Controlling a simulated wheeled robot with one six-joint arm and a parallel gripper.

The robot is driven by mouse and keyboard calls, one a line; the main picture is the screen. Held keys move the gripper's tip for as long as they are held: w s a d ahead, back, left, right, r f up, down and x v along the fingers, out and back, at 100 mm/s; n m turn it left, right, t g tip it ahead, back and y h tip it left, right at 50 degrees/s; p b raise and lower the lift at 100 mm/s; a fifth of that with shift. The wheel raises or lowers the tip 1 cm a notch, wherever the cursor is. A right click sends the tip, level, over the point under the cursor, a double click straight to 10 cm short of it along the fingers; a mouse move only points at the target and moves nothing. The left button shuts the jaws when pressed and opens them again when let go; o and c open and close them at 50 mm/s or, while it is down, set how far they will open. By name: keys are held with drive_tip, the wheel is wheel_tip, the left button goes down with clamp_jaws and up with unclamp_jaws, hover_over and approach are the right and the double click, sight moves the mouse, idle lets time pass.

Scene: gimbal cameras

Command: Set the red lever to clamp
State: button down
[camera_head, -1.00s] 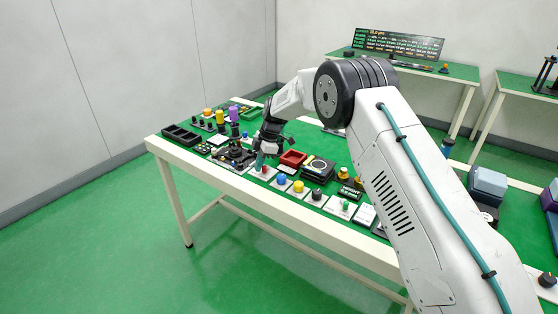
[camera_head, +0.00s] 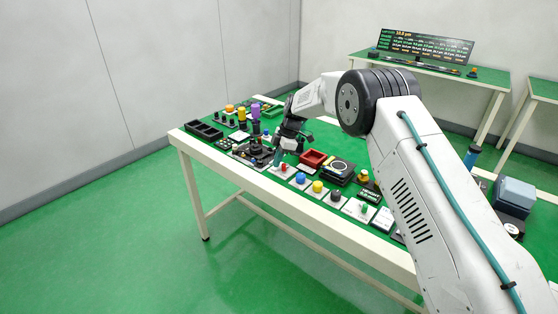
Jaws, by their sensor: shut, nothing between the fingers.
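A small red part (camera_head: 284,167), which looks like the red lever, stands on a pale plate in the front row of the green-topped table. It is too small to tell its setting. My gripper (camera_head: 277,160) is shut with nothing between its fingers. It points down just left of the red part, with its tips low over the table. I cannot tell whether it touches the red part.
Blue (camera_head: 300,178), yellow (camera_head: 318,187) and black (camera_head: 336,195) knobs sit on plates to the right. A red tray (camera_head: 313,158) lies behind. A dark fixture (camera_head: 253,154) stands to the left, with a black bin (camera_head: 204,131) beyond. The floor in front is clear.

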drive_tip(key=a, duration=0.3)
drive_tip(key=shift+s, duration=0.4)
drive_tip(key=v, duration=1)
drive_tip(key=shift+a, duration=0.2)
